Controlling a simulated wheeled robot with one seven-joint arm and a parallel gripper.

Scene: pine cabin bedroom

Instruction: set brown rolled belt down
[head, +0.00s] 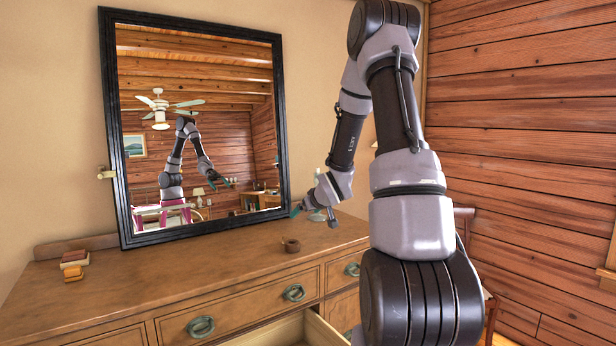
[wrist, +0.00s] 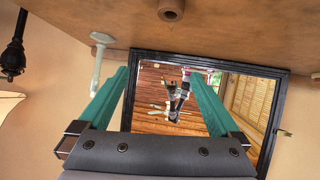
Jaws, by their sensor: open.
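The brown rolled belt (head: 291,245) rests on the wooden dresser top (head: 215,272), right of the middle and near the front edge. In the wrist view the belt (wrist: 171,9) shows at the top edge, partly cut off, beyond the fingertips. My gripper (head: 296,211) is behind and above the belt in the head view, partly hidden by its own wrist. In the wrist view my gripper (wrist: 160,76) has its two teal fingers wide apart with nothing between them. The belt is apart from both fingers.
A black-framed mirror (head: 110,130) leans against the wall behind the dresser. A pale slim stand (wrist: 97,66) is close to one finger. A small stack of blocks (head: 74,264) sits at the dresser's left. A drawer (head: 318,330) is open below. The dresser's middle is clear.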

